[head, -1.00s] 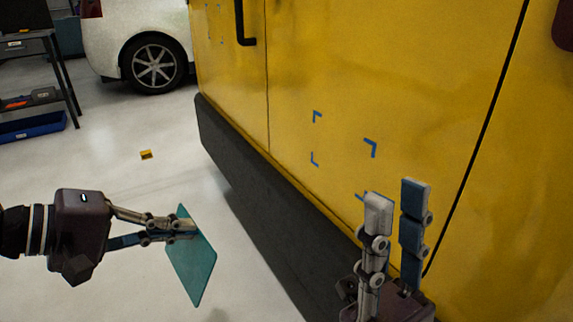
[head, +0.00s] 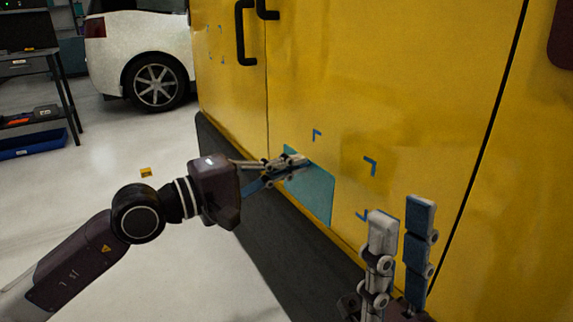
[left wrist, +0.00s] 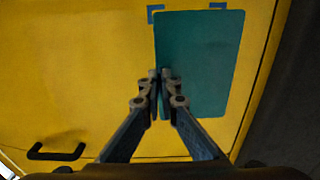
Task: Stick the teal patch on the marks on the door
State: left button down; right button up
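The teal patch (head: 315,195) is a flat sheet held by one edge in my left gripper (head: 302,163), which is shut on it. It is in front of the yellow door (head: 420,90), low and left among the blue corner marks; I cannot tell whether it touches the door. The upper-left mark (head: 317,134), the upper-right mark (head: 371,163) and the lower-right mark (head: 363,214) show; the lower-left one is hidden. In the left wrist view the patch (left wrist: 205,60) lies beside two blue marks (left wrist: 154,12). My right gripper (head: 402,205) is open and empty.
Black handles (head: 243,35) stick out from the door's upper left. A dark sill (head: 250,215) runs below the doors. More blue marks (head: 215,45) are on the door further left. A white car (head: 140,50) and a rack (head: 35,90) stand behind on the open floor.

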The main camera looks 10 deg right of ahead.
aim_at(340, 151)
pick_arm(q)
jog(key=shift+p+x, duration=1.25)
jog(key=shift+x, duration=2.1)
jog(key=shift+w+d, duration=0.15)
jog(key=shift+d, duration=0.4)
jog(key=shift+b, duration=0.4)
jog(key=c, duration=2.1)
grip_release()
jog(key=shift+d, duration=0.1)
jog(key=v, duration=1.2)
